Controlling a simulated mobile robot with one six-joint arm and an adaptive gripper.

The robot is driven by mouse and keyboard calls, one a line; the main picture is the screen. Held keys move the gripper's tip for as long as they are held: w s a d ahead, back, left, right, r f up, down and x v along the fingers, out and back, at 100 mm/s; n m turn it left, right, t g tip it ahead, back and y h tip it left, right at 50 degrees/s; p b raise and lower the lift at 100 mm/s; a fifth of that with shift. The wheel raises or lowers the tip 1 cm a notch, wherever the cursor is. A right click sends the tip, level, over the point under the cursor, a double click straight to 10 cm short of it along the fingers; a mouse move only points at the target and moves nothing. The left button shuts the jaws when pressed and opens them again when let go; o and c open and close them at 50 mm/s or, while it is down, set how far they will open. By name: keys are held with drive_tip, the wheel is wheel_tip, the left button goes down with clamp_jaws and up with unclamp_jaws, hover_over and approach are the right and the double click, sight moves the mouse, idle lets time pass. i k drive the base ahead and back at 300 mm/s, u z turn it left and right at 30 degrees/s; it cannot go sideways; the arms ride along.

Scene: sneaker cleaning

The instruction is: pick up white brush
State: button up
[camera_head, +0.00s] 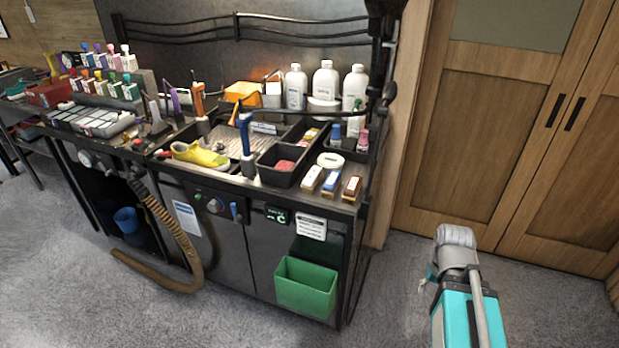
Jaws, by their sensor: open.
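The white brush (312,176) appears to be the leftmost of three small block-shaped brushes at the front right edge of the dark workbench (262,192). It lies with its pale top up, just right of a black bin. A blue-and-white brush (332,181) and a brown-topped brush (352,187) lie to its right, with small gaps between. My arm, teal and grey, shows at the lower right, apart from the bench. I cannot make out my gripper in this view.
A black bin (277,178) and a white round container (330,160) stand close to the brushes. White bottles (326,84) stand behind. A yellow shoe (199,154) is further left. A green bin (306,286) hangs on the bench front. Floor to the bench's right is clear.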

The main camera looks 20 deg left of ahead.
sight(312, 179)
drive_tip(key=u, duration=2.85)
drive_tip(key=i, duration=1.7)
